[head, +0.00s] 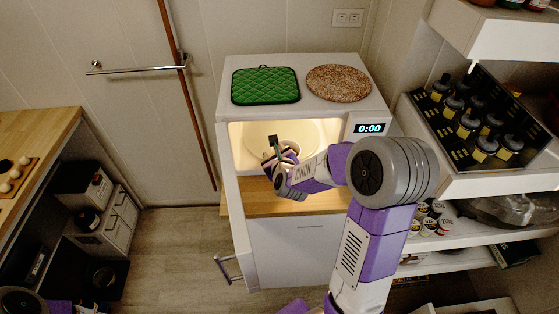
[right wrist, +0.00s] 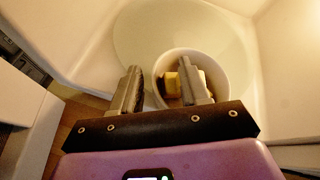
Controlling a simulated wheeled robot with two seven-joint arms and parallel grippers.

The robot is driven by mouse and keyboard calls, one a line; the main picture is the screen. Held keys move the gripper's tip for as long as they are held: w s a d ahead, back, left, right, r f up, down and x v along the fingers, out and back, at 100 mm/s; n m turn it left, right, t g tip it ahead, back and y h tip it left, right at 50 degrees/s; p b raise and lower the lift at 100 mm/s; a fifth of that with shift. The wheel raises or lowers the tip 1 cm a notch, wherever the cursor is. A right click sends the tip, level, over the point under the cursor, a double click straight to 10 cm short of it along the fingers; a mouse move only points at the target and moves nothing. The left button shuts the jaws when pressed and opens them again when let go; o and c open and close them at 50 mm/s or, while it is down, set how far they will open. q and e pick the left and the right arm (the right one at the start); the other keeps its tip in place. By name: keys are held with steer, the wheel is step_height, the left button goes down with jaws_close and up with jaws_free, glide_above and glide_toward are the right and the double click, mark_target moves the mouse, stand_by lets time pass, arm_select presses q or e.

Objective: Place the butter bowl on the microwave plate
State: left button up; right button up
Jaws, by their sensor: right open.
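The white butter bowl (right wrist: 222,72), with yellow butter pieces (right wrist: 200,80) inside, sits in the open microwave (head: 238,150). It overlaps the near part of the pale round microwave plate (right wrist: 140,30) in the right wrist view; its base is hidden, so I cannot tell how fully it rests there. My right gripper (right wrist: 160,80) is open at the bowl's near side. One finger appears left of the bowl, the other in front of the butter, over or inside the rim. In the head view, my right gripper (head: 279,148) partly hides the bowl. My left gripper is not in view.
The microwave door (head: 229,180) stands open at the left. A green pot holder (head: 265,85) and a brown round mat (head: 338,83) lie on top. A wooden counter (head: 310,202) runs below the opening. Shelves with bottles (head: 485,148) stand at the right.

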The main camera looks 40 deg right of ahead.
steer(key=b+v, duration=0.5)
steer(key=v, duration=0.6)
steer(key=shift+s+a, duration=0.2)
steer(key=shift+s, duration=0.1)
steer(key=shift+r, duration=0.15)
